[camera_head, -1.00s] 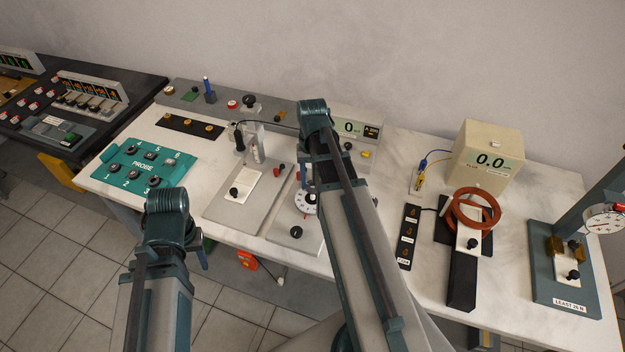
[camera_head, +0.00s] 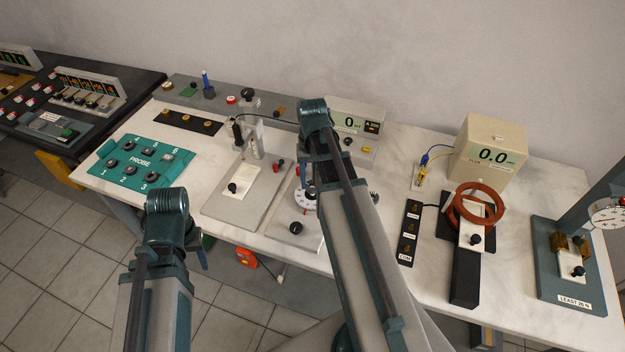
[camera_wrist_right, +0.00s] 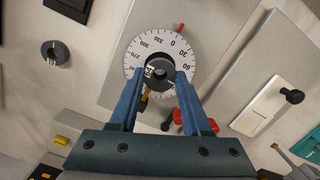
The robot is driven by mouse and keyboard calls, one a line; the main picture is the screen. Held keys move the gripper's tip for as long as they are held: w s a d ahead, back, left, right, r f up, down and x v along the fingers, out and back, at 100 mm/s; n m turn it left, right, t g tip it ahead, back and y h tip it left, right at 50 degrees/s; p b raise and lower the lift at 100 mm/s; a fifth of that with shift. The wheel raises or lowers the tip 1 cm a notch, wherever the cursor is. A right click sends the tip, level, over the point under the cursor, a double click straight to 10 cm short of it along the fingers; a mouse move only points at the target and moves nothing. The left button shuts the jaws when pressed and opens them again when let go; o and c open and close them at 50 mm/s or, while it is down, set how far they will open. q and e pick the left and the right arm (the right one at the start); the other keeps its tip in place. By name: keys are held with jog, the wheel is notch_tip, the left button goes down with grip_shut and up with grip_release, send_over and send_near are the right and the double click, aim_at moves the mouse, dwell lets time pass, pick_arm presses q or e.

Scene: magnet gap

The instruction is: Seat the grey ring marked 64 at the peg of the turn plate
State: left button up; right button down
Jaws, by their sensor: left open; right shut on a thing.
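The turn plate's white numbered dial (camera_wrist_right: 171,47) lies below my right gripper (camera_wrist_right: 160,78) in the right wrist view. The gripper is shut on a dark grey ring (camera_wrist_right: 157,63) that appears over the middle of the dial. Whether the ring touches the plate cannot be told, its 64 mark is unreadable, and the peg is not clearly visible.
A dark round piece (camera_wrist_right: 55,52) lies left of the plate's base in the wrist view. Red knobs (camera_wrist_right: 195,122) stand near the dial. A teal probe board (camera_head: 140,163), a grey slide stand (camera_head: 240,192) and a coil rig (camera_head: 468,236) also occupy the table.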

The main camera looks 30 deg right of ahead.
jog(key=shift+f, duration=0.25)
dwell(0.3)
jog(key=shift+f+b, duration=1.05)
jog(key=shift+b, duration=0.25)
jog(key=shift+c, duration=1.4)
grip_release()
jog(key=shift+r, duration=0.1)
notch_tip(320, 180, up, 14)
jog(key=w+p, duration=0.1)
jog(key=p, duration=1.2)
jog(key=shift+w+d+f+p, duration=0.2)
jog(key=shift+w+d+p, duration=0.05)
jog(key=shift+d+p, duration=0.15)
